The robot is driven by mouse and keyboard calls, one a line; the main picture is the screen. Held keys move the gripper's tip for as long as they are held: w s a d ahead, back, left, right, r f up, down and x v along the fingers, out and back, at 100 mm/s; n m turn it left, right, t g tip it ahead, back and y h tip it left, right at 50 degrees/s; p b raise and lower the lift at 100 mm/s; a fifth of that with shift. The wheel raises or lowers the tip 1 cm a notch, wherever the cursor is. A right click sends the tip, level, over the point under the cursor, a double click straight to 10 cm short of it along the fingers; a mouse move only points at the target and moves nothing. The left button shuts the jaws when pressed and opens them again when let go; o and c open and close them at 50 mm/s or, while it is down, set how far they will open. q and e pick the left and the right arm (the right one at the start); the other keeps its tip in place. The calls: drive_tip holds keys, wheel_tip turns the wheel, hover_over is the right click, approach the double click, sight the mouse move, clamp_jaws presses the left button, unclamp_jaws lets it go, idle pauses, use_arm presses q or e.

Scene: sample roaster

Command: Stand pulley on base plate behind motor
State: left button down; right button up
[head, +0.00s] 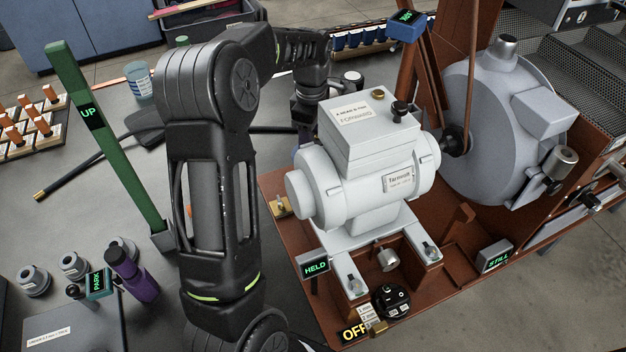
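The grey motor (365,180) sits on rails on the brown base plate (275,190). A dark pulley (456,139) is at the motor's right end, beside the brown belt (472,75). My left arm rises through the middle of the head view, bends over at the top and comes down at the motor's far left side. The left gripper (307,112) is there, partly behind the motor; its fingertips and anything between them are hidden. A bit of purple shows just below it. My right gripper is not in view. No loose pulley is clearly visible on the plate behind the motor.
Several grey stepped round parts (33,280) stand on the grey table at left. A green lever marked UP (80,120) stands beside my arm. A purple object (132,275) stands near the PARK display (97,282). The large grey drum (510,125) fills the right.

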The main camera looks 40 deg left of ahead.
use_arm(q)
drive_tip(key=shift+f, duration=3)
drive_tip(key=shift+f, duration=1.9)
drive_tip(key=shift+f, duration=0.15)
drive_tip(key=shift+c, duration=2.4)
unclamp_jaws()
wheel_tip(320, 180, up, 12)
drive_tip(key=shift+r, duration=0.15)
